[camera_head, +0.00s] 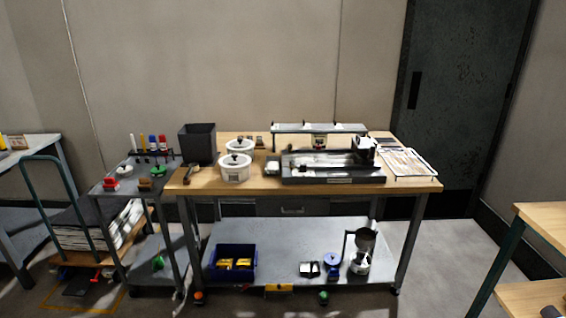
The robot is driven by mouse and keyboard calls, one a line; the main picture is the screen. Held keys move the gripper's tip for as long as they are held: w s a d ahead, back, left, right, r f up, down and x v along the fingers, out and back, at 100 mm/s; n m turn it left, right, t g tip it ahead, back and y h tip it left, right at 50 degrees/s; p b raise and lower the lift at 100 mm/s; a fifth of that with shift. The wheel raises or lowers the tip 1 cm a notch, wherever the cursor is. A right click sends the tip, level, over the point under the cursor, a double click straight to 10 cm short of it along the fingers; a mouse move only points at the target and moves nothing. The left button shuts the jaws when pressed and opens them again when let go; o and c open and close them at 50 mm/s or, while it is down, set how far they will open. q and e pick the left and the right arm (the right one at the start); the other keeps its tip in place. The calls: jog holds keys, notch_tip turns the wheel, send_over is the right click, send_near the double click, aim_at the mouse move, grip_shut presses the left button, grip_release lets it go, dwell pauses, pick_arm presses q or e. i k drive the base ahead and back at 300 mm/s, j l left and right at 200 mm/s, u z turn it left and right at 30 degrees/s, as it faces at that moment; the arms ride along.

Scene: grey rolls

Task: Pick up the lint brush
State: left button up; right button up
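Neither of my grippers is in view. I cannot tell for sure which thing is the lint brush. A small dark object with a tan part (184,174) lies at the left end of the wooden worktable (245,188) and may be it, but it is too small to make out. It lies in front of a dark square bin (197,143) and to the left of two white lidded pots. Nothing is holding it.
The white pots (235,168) and a black tray (332,167) crowd the worktable. A grey cart (128,186) with small coloured items stands to the left. A blue bin (229,262) sits on the lower shelf. Another wooden table (545,215) stands at right, with open floor between.

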aim_at(145, 185)
jog(key=i+j, duration=0.15)
jog(key=j, duration=0.15)
jog(key=i+j+z, duration=0.1)
jog(key=j, duration=0.2)
jog(key=i+j, duration=0.2)
jog(key=j, duration=0.15)
jog(key=i+j, duration=0.15)
jog(key=j, duration=0.15)
jog(key=i+j+z, duration=0.1)
jog(key=j, duration=0.2)
